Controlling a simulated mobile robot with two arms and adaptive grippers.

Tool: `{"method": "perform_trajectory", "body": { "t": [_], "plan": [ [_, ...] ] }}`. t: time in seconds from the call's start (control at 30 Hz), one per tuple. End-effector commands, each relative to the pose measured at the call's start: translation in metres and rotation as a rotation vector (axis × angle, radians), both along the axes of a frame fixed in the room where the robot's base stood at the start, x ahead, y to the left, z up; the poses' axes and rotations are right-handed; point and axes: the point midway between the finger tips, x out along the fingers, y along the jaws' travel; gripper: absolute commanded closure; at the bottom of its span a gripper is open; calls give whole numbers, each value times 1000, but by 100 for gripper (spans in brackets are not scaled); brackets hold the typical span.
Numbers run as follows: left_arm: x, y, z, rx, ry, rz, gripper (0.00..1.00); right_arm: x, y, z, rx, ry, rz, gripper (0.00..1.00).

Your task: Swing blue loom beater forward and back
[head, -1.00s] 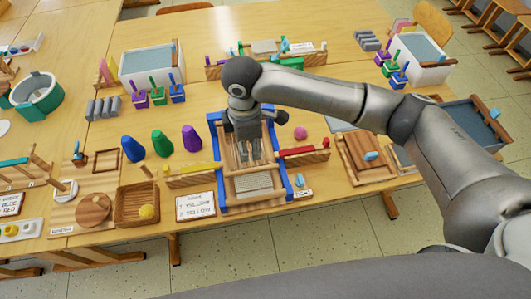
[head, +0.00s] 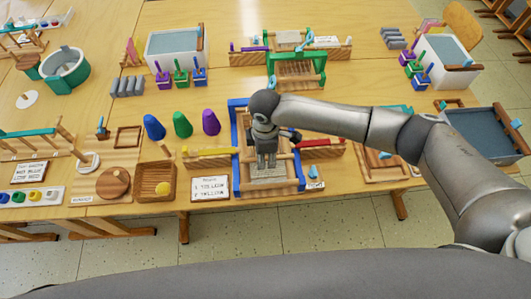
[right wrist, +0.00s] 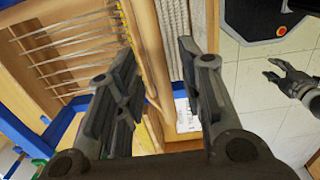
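The blue loom (head: 299,180) stands at the table's near edge in the head view, with blue side rails and a pale woven patch (head: 268,175) at its near end. My right gripper (head: 266,166) points down inside its frame, just beyond the patch. In the right wrist view, its fingers (right wrist: 165,95) are apart, with a wooden bar (right wrist: 147,72), apparently the beater, showing between them. I cannot tell whether they touch it. Warp strings (right wrist: 75,50) lie on one side and woven cloth (right wrist: 174,40) on the other. My left gripper (right wrist: 270,70) shows open over the floor.
A yellow bar (head: 212,153) and a red bar (head: 322,142) flank the loom. A green loom (head: 322,75) stands behind it. Blue, green and purple cones (head: 211,122) and a card (head: 209,188) are to the left. Open floor lies in front.

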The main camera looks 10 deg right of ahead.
Motion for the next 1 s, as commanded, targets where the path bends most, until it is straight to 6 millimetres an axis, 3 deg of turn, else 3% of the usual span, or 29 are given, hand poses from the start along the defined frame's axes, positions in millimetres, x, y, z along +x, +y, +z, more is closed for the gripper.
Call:
{"method": "perform_trajectory", "body": {
  "t": [0.1, 0.4, 1.0],
  "plan": [
    [0, -1, 0, -1, 0, 0, 59, 0, 0, 0, 0, 0, 0, 65],
    [-2, -1, 0, -1, 3, 0, 59, 0, 0, 0, -1, 1, 0, 100],
    [-3, -1, -2, -1, 5, -1, 59, 10, 0, 5, -1, 72, -4, 100]
  ]
}}
